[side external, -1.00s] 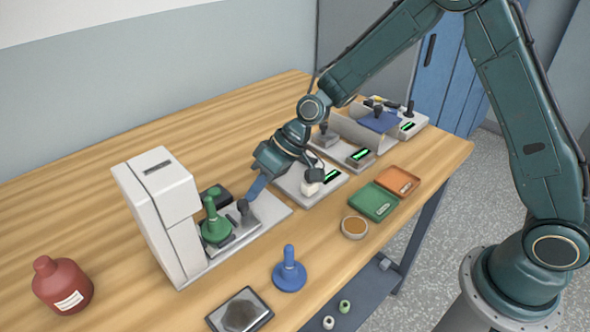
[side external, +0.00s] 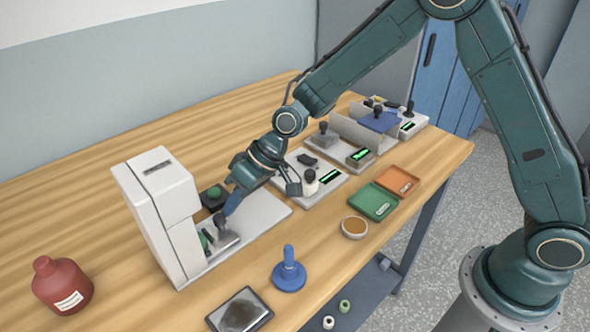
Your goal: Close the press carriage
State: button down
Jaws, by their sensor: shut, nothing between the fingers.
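The white press (side external: 165,200) stands at the left of the table, its base plate (side external: 265,213) running out to the right. The grey carriage (side external: 227,239) sits at the press opening, mostly inside the housing. A green piece (side external: 205,240) on the carriage shows only as a sliver; the press's front hides the rest. My gripper (side external: 222,214) is shut and empty, low over the base plate. Its tip is at the dark upright handle on the carriage's right end; it appears to touch it, though the handle is partly hidden.
A black box with a green button (side external: 213,196) sits close behind my gripper. A blue handled stamp (side external: 289,270), a dark pad (side external: 240,312) and a round bowl (side external: 354,227) lie in front. A red bottle (side external: 62,284) stands at left. Other stations are at right.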

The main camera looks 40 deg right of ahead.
jog(key=d, duration=0.1)
jog(key=w+d, duration=0.1)
jog(key=d, duration=0.1)
jog(key=shift+d, duration=0.25)
jog(key=v, duration=1)
jog(key=shift+d+r, duration=0.15)
jog(key=shift+d, duration=0.05)
jog(key=s+d+r+m+t+h, duration=0.1)
jog(key=s+d+r+h, duration=0.1)
jog(key=s+d+r, duration=0.3)
jog(key=s+d+r+t+h, duration=0.1)
jog(key=s+d+r+h, duration=0.15)
jog(key=s+r, duration=0.4)
jog(key=s+d+m+h, duration=0.1)
jog(key=s+d, duration=0.2)
jog(key=s, duration=0.5)
jog(key=s+d+m+h, duration=0.1)
jog(key=s+d+m, duration=0.1)
jog(key=s+d, duration=0.2)
jog(key=s, duration=0.3)
jog(key=shift+s+d+t, duration=0.3)
jog(key=shift+s+d, duration=0.05)
jog(key=shift+s, duration=0.05)
